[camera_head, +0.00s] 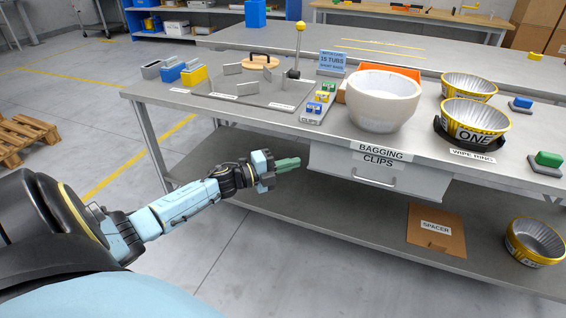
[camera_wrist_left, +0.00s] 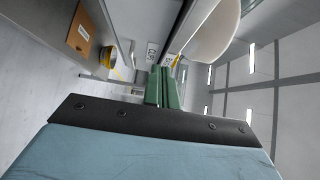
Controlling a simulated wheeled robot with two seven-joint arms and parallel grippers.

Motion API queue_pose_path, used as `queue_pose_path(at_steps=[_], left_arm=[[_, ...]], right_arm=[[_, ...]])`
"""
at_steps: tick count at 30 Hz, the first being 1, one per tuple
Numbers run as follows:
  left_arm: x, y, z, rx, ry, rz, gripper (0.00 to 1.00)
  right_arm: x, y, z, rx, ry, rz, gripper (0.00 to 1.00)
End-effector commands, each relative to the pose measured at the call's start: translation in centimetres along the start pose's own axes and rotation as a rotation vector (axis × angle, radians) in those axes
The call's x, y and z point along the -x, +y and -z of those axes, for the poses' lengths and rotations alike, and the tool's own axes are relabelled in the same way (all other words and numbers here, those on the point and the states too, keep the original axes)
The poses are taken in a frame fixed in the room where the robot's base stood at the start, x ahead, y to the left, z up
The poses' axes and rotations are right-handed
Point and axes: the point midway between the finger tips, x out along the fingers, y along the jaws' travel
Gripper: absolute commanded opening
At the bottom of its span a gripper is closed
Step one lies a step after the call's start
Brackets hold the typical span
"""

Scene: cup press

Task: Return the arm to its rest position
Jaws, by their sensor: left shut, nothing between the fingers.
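My left gripper (camera_head: 288,164) is in front of the table's front edge, below the level of the tabletop and left of the drawer. Its green fingers are shut with nothing between them. The closed fingers also show in the left wrist view (camera_wrist_left: 162,88). My left arm reaches in from the lower left. My right gripper is not in view in either picture.
The metal table (camera_head: 262,127) carries a white bowl (camera_head: 382,100), yellow-rimmed tubs (camera_head: 473,123) and a sign (camera_head: 332,62). A drawer (camera_head: 380,175) hangs under the top. A spacer board (camera_head: 436,232) and a tub (camera_head: 534,243) are on the lower shelf.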

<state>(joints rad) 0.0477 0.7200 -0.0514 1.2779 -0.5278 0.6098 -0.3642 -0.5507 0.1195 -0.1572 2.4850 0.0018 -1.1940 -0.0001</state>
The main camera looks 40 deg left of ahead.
Motion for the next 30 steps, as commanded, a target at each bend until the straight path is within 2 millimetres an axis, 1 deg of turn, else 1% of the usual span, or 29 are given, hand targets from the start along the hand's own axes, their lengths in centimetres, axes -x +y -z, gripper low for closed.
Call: queue_pose_path(at_steps=[3, 8, 16, 19, 23, 26, 27, 29, 30], left_arm=[[1.2, 0.0, 0.0, 0.001, -0.001, -0.001, 0.00], [2.0, 0.0, 0.0, 0.000, 0.000, -0.001, 0.00], [2.1, 0.0, 0.0, 0.000, 0.000, 0.001, 0.00], [1.8, 0.2, 0.5, 0.022, -0.015, 0.002, 0.00], [1.0, 1.2, 2.7, 0.131, -0.094, 0.000, 0.00], [0.5, 2.3, 5.3, 0.280, -0.200, -0.010, 0.00], [0.5, 2.8, 6.5, 0.350, -0.247, -0.020, 0.00], [0.6, 3.4, 8.3, 0.456, -0.318, -0.038, 0.00], [0.9, 3.9, 9.5, 0.527, -0.364, -0.055, 0.00]], right_arm=[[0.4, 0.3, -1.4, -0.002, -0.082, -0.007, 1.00], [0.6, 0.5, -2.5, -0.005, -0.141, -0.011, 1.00], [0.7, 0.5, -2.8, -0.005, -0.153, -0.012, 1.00], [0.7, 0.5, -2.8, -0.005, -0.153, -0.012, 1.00], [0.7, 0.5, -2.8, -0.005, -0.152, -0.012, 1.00], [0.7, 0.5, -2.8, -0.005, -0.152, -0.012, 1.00], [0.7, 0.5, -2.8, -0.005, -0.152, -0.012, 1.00], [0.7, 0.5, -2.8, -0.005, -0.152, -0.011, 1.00], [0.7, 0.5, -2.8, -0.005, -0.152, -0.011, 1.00]])
